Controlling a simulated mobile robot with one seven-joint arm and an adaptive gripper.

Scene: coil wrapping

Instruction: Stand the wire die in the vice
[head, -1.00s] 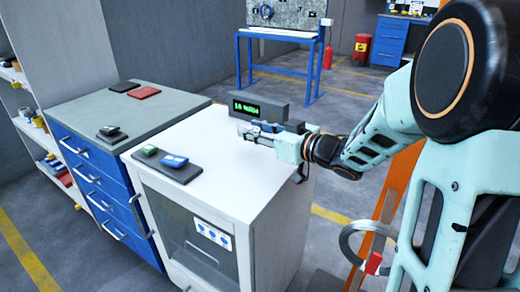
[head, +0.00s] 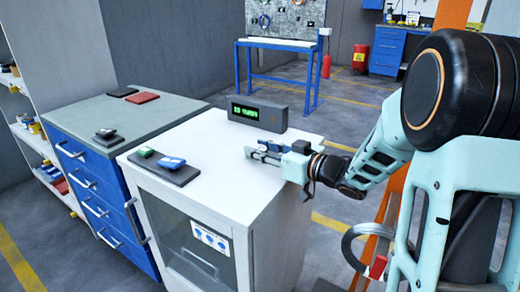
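My gripper (head: 266,154) is over the right part of the white cabinet top (head: 215,140), its fingers pointing left. A small blue and dark piece shows right beside the fingers; I cannot tell whether it is held, part of the gripper or something behind it. The finger gap is too small to read. I cannot make out a wire die or a vice for certain. A dark pad (head: 165,168) on the cabinet's left part carries a blue piece (head: 172,163) and a green piece (head: 146,152), well apart from my gripper.
A grey box with a green display (head: 257,113) stands behind my gripper. A grey-topped blue drawer unit (head: 150,100) adjoins at left, with a red flat item (head: 147,97) and a dark item (head: 106,134) on it. The white top between pad and gripper is clear.

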